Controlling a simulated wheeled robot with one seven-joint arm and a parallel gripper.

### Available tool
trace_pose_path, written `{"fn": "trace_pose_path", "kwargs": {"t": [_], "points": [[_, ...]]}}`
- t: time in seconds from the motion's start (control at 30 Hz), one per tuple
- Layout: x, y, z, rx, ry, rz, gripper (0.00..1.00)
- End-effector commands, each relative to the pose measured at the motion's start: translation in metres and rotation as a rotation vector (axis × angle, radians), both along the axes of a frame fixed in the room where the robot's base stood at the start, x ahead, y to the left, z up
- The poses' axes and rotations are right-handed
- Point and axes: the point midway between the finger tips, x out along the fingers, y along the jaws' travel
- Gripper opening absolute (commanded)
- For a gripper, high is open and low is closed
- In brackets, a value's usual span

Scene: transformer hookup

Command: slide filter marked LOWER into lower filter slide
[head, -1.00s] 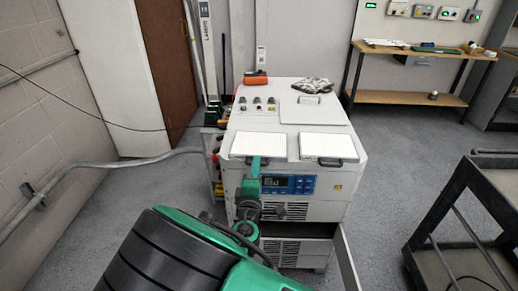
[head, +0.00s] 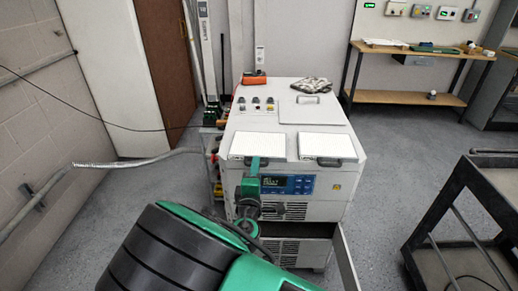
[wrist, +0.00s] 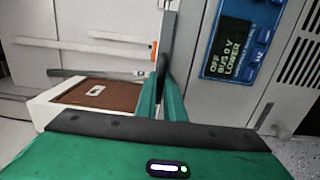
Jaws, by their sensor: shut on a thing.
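Two white filters with dark handles lie side by side at the front of the white cabinet's top in the head view: the left filter (head: 257,145) and the right filter (head: 321,145). I cannot read their markings. My gripper (head: 254,165) is at the left filter's front edge, over its handle. In the wrist view my gripper (wrist: 161,85) is shut on a dark bar (wrist: 168,45), which seems to be that handle. An opening (head: 300,254) shows low on the cabinet front, partly hidden by my arm; I cannot tell the slides inside.
A display (wrist: 235,45) on the cabinet front shows LOWER on its bottom line. An open door (head: 345,256) sticks out at the cabinet's lower right. A dark cart (head: 455,215) stands to the right, with clear floor between. A brown, white-edged panel (wrist: 95,94) shows in the wrist view.

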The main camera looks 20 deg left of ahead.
Motion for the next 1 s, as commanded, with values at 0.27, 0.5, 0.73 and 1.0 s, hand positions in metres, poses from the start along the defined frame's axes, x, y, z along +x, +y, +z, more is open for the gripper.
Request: {"fn": "trace_pose_path", "kwargs": {"t": [0.27,0.5,0.73,1.0], "points": [[-0.008,-0.001,-0.001,-0.001,0.003,0.002,0.00],[-0.014,-0.002,-0.002,-0.001,0.003,0.002,0.00],[-0.020,-0.003,-0.002,-0.001,0.004,0.001,0.00],[-0.026,-0.005,-0.001,-0.001,0.003,0.001,0.00]]}}
